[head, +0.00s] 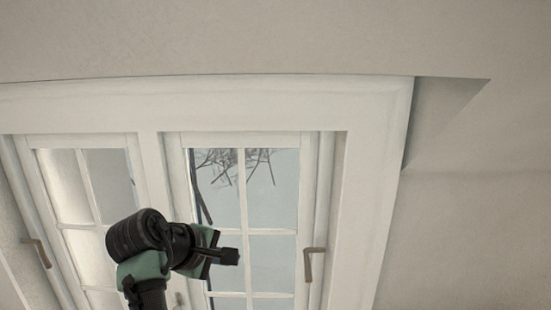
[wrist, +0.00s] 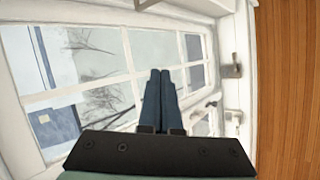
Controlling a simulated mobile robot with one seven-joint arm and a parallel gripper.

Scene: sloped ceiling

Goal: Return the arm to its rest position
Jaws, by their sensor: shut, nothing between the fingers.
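My gripper (head: 229,257) shows in the head view at the lower middle, in front of the window, at the end of my dark and green arm. Its fingers point to the right. In the wrist view my gripper (wrist: 160,73) has its two dark blue fingers side by side and touching, with nothing held between them. The window (wrist: 105,65) fills much of the wrist view behind the fingers.
The white-framed window (head: 347,180) has two paned sashes, with brown handles (head: 314,250) at their sides. The sloped ceiling (head: 240,40) lies above it and a plain wall (head: 470,230) to the right. A wooden floor (wrist: 287,90) runs along the wrist view's right edge.

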